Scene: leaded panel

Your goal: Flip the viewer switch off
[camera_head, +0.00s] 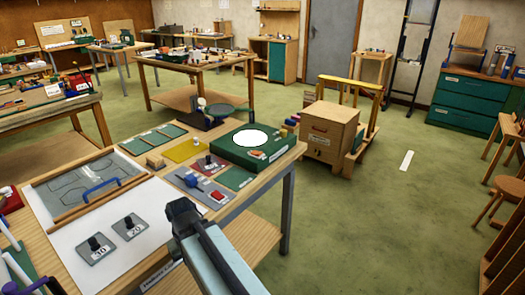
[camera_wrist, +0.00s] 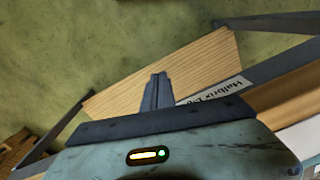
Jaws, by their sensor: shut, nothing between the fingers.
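A green box (camera_head: 236,154) with a glowing white oval top (camera_head: 249,138), seemingly the viewer, sits near the workbench's far right corner in the head view. A small orange-red detail shows on its near side, too small to tell whether it is the switch. My gripper (camera_head: 181,210) is at the bench's near edge, well short of the green box. In the wrist view my gripper (camera_wrist: 158,86) is shut and empty, with its fingers together. The wrist view does not show the green box.
The workbench (camera_head: 190,238) holds a white sheet, two weights marked 50 and 20, coloured glass sheets and a red block (camera_head: 217,196). The wrist view shows a lower wooden shelf (camera_wrist: 190,70) and a labelled bench edge (camera_wrist: 215,90). Green floor is open to the right.

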